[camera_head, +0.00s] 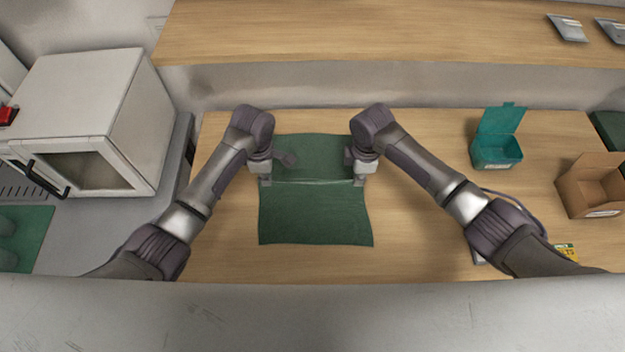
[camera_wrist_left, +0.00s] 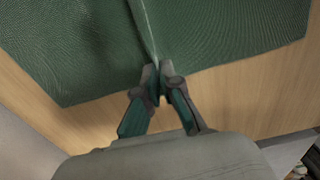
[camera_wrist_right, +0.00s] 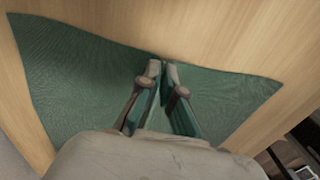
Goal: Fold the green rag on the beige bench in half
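The green rag (camera_head: 314,215) lies spread on the beige bench (camera_head: 420,240), with a raised crease running across its middle between my two grippers. My left gripper (camera_head: 265,181) is at the left end of this crease. In the left wrist view its fingertips (camera_wrist_left: 160,68) are closed on a pinched ridge of the rag (camera_wrist_left: 90,50). My right gripper (camera_head: 359,181) is at the right end of the crease. In the right wrist view its fingertips (camera_wrist_right: 162,66) come together at the rag's edge (camera_wrist_right: 80,80), with cloth on both sides; the pinched cloth between them is mostly hidden.
A teal open box (camera_head: 497,152) and a brown cardboard box (camera_head: 590,188) stand on the right of the bench. A white oven-like machine (camera_head: 85,110) stands at the left. A wooden shelf (camera_head: 380,35) runs along the back. The bench in front of the rag is clear.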

